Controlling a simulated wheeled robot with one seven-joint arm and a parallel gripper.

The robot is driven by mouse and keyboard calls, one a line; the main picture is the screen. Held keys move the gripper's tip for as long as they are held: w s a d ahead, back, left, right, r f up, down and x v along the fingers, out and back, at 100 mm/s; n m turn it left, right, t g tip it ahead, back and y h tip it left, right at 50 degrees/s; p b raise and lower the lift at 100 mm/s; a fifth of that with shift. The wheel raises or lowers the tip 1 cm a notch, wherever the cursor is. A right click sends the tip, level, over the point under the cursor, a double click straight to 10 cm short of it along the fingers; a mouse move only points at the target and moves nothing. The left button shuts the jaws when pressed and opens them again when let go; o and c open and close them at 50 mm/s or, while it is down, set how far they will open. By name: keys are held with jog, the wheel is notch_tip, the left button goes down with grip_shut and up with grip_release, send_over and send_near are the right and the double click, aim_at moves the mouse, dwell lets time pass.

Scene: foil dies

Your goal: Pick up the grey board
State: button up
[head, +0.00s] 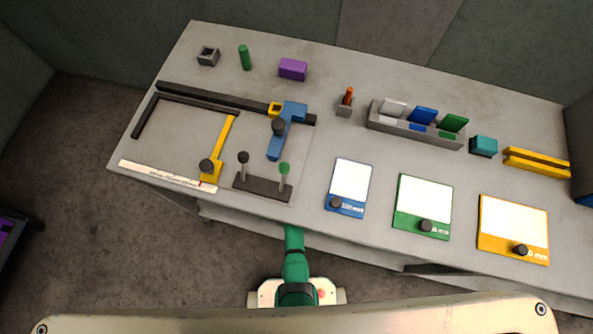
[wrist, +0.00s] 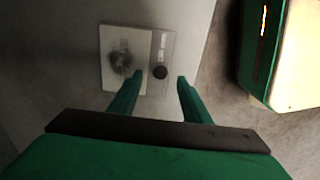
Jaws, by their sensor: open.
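In the wrist view, the grey board (wrist: 139,50) lies flat on a grey surface in dim light. In the head view only my green arm shows, reaching to the table's front edge; the gripper is hidden, and I cannot pick out this board there.
The table (head: 320,125) bears a blue-framed board (head: 350,181), a green-framed one (head: 423,200), a yellow-framed one (head: 513,222), and a grey rack (head: 415,128) of upright plates. A dark post stand (head: 262,187) stands near the front edge. Floor (wrist: 225,80) shows beyond the surface's edge.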

jog(key=shift+a+f, duration=0.15)
jog(key=shift+f, duration=0.55)
jog(key=shift+a+f, duration=0.1)
jog(key=shift+f, duration=1.7)
jog(key=shift+c, duration=0.4)
grip_shut()
